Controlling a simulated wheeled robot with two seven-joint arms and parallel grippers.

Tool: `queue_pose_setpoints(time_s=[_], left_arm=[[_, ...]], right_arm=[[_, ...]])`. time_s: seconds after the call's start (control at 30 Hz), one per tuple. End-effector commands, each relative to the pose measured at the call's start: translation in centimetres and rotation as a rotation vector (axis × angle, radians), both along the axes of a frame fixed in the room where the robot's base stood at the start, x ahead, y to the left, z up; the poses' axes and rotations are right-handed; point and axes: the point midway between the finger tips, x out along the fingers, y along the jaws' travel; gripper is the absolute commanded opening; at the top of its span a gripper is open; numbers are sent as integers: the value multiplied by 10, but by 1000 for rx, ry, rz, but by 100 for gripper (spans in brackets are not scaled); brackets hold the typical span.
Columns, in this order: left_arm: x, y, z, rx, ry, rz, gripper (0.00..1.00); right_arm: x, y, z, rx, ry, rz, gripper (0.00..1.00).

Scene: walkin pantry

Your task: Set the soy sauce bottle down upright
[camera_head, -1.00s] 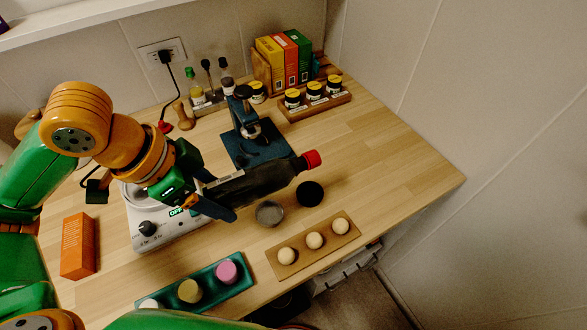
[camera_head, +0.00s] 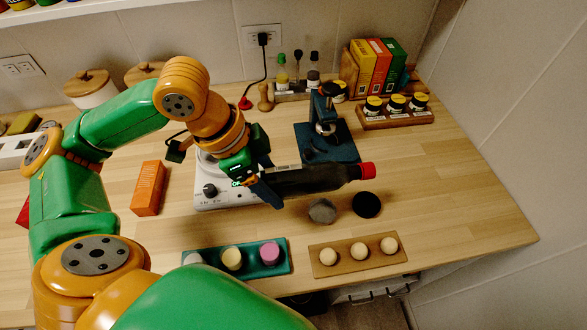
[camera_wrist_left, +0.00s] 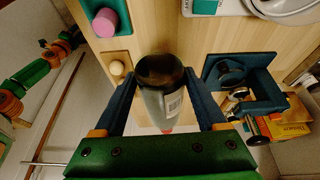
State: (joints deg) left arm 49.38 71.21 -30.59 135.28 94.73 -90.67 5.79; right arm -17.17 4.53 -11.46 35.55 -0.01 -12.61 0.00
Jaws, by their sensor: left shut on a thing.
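The soy sauce bottle (camera_head: 312,179) is dark with a red cap and lies on its side in the air, its cap pointing right in the head view. My left gripper (camera_head: 272,183) is shut on it near its base end. In the left wrist view the bottle (camera_wrist_left: 162,88) sits between the two blue fingers of the gripper (camera_wrist_left: 163,100), its dark base towards the camera. Whether the bottle touches anything below is hard to tell.
A blue stand (camera_head: 328,143) is behind the bottle, and a white scale (camera_head: 222,197) is under my left gripper. A wooden tray of balls (camera_head: 330,268) and a teal tray (camera_head: 220,272) line the front edge. The counter's right side (camera_head: 460,205) is clear.

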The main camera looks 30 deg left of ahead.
Motion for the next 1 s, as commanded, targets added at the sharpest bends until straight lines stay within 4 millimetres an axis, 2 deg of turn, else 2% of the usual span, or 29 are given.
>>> queue_pose_setpoints(time_s=[0.07,0.1,0.2,0.43,0.6,0.97,1.0], left_arm=[[24,-1,-11,-7,6,0,0],[31,0,-25,-5,7,0,0],[49,2,-47,-4,4,0,0],[72,3,-74,-1,1,-1,0],[70,4,-99,1,1,-2,0],[71,3,-105,-1,-2,-2,0],[70,4,-106,0,1,-1,76]], right_arm=[[0,0,3,0,1,0,50],[-1,0,0,0,1,0,50],[0,0,-1,-1,1,0,50],[0,-1,1,-1,1,0,50],[0,-1,7,-1,1,0,50],[0,-1,6,-1,1,0,50],[0,-1,5,-1,1,0,50]])
